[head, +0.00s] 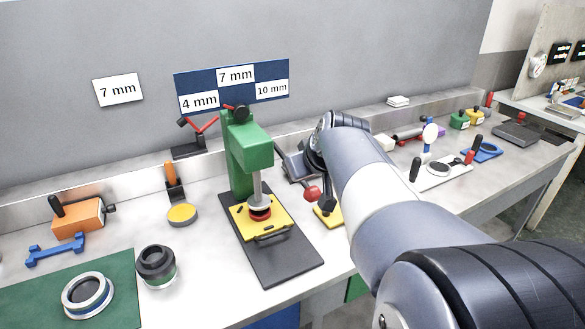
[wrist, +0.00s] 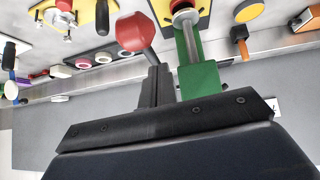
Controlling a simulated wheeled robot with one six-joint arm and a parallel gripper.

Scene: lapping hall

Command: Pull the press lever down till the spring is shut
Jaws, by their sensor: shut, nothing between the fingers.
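The green press (head: 247,150) stands on a dark base plate near the middle of the bench. Its silver ram (head: 257,185) stands over a red ring (head: 260,213) on a yellow plate (head: 282,216). A red lever knob (head: 312,193) is right of the press and low, beside my gripper. The knob (wrist: 135,32) is large in the wrist view, just beyond and left of my fingertips; I cannot tell whether they touch. My gripper (wrist: 160,68) is shut and empty. The green press (wrist: 200,78) is right of it there. The lever's rod is mostly hidden, and the spring's state is unclear.
A blue sign (head: 232,86) reads 4, 7 and 10 mm; a white card (head: 118,90) reads 7 mm. An orange block (head: 78,217), a black cylinder (head: 156,266) and a yellow disc (head: 182,214) lie left of the press. My arm covers the bench to its right.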

